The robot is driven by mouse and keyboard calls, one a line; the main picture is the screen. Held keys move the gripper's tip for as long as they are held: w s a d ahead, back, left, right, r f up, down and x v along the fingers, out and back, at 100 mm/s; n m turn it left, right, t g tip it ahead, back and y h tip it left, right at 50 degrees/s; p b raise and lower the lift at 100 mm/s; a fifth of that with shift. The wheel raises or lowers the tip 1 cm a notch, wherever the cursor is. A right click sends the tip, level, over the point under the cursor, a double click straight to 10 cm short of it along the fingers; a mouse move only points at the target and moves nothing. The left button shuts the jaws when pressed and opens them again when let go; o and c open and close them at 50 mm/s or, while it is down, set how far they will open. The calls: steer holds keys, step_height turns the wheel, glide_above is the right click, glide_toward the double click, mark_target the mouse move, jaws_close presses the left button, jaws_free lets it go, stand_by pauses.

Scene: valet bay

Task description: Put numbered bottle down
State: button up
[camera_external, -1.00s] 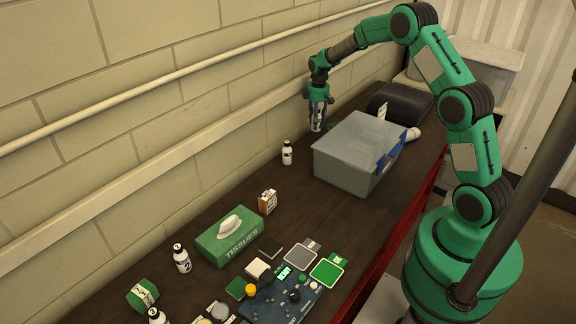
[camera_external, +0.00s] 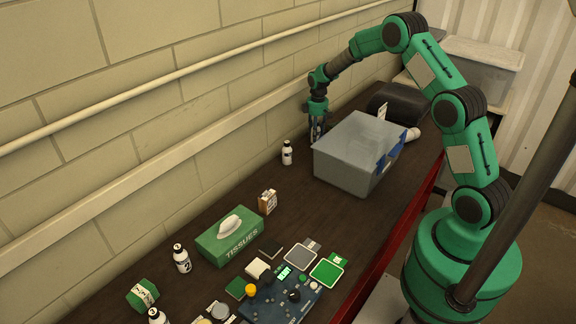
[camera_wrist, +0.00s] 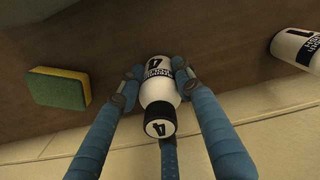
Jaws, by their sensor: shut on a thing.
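In the wrist view my gripper (camera_wrist: 157,76) is shut on a white bottle with a black cap (camera_wrist: 158,92). In the external view my gripper (camera_external: 316,134) points down just above or at the table, between the wall and the grey bin. The held bottle is mostly hidden there, and I cannot tell whether its base touches the table.
Another white bottle (camera_external: 287,153) stands left of my gripper; a bottle marked 1 (camera_wrist: 296,47) is at the wrist view's right. A green and yellow sponge (camera_wrist: 58,88) lies at its left. The grey bin (camera_external: 345,165) stands close by. A tissue box (camera_external: 230,236) is further left.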

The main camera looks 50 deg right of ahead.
steer(key=shift+f, duration=0.6)
steer(key=shift+f, duration=0.15)
steer(key=o, duration=1.3)
steer(key=shift+c, duration=0.2)
step_height(320, 180, up, 12)
steer(key=shift+r+p, duration=0.15)
steer(key=shift+p, duration=0.45)
steer(key=shift+r, duration=0.1)
